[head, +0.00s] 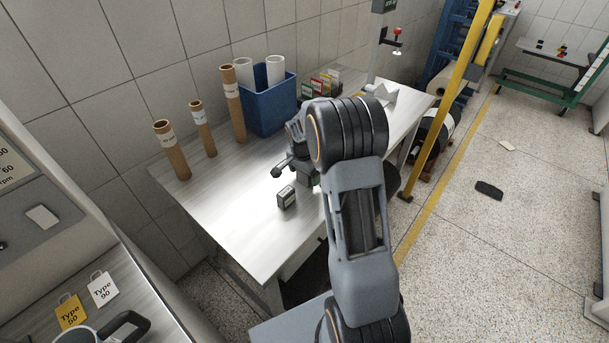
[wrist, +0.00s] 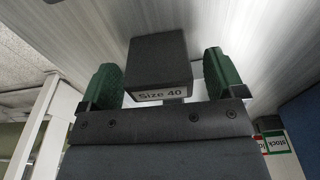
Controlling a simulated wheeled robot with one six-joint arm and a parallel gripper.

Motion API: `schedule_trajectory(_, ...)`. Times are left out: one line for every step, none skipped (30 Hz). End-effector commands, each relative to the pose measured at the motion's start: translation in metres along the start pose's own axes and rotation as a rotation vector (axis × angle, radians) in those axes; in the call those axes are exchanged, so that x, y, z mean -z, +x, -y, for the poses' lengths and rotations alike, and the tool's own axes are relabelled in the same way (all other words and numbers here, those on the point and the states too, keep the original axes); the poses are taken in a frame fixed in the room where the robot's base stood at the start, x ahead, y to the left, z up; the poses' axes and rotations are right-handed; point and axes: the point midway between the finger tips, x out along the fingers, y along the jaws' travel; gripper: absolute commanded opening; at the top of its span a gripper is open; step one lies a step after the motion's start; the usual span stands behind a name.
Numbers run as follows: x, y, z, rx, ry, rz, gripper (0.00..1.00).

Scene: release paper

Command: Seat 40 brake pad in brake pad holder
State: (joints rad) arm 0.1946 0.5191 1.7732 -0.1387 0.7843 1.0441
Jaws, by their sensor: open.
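A dark grey block marked "Size 40" (wrist: 158,62), the 40 brake pad by its label, shows in the wrist view between the two green fingertips of my gripper (wrist: 163,76). The gripper is open, with a narrow gap at the right finger; at the left finger I cannot tell whether it touches. In the head view a small dark block (head: 286,197) with a pale label stands on the table beside my wrist, and it looks like the same pad. My arm hides most of the gripper there. I cannot make out a brake pad holder in either view.
The table (head: 235,225) is clear at its near left end. Brown tubes (head: 233,103) and a blue bin (head: 272,98) with white rolls stand along the wall. Coloured cards (head: 322,83) stand behind my arm. A yellow post (head: 450,95) rises right of the table.

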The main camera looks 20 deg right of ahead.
Motion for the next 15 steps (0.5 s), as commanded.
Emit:
schedule_trajectory(-0.0001,0.0048,-0.0003,-0.001,0.0,0.001,0.88)
schedule_trajectory(-0.0002,0.0071,-0.0004,-0.002,0.0,0.001,0.88)
schedule_trajectory(-0.0002,0.0094,-0.0004,-0.001,0.0,0.001,0.88)
schedule_trajectory(-0.0002,0.0106,-0.0003,-0.001,0.0,0.0,0.88)
schedule_trajectory(-0.0001,0.0113,-0.0001,0.0,0.0,0.0,0.88)
schedule_trajectory(-0.0001,0.012,-0.0001,0.0,0.0,0.0,0.88)
schedule_trajectory(-0.0001,0.0122,0.0,0.001,-0.001,-0.001,0.88)
schedule_trajectory(0.0,0.0122,0.0,0.001,-0.001,-0.001,0.88)
schedule_trajectory(0.0,0.0122,0.0,0.001,-0.001,-0.001,0.88)
schedule_trajectory(-0.0001,0.0121,0.0,0.001,-0.001,-0.001,0.88)
schedule_trajectory(-0.0001,0.0121,0.0001,0.001,-0.001,-0.001,0.88)
schedule_trajectory(-0.0001,0.0121,0.0,0.001,-0.001,-0.001,0.88)
schedule_trajectory(-0.0001,0.012,0.0,0.001,-0.001,-0.001,0.85)
schedule_trajectory(-0.0001,0.012,0.0001,0.001,-0.001,-0.001,0.83)
schedule_trajectory(-0.0001,0.012,0.0001,0.001,-0.001,-0.001,0.79)
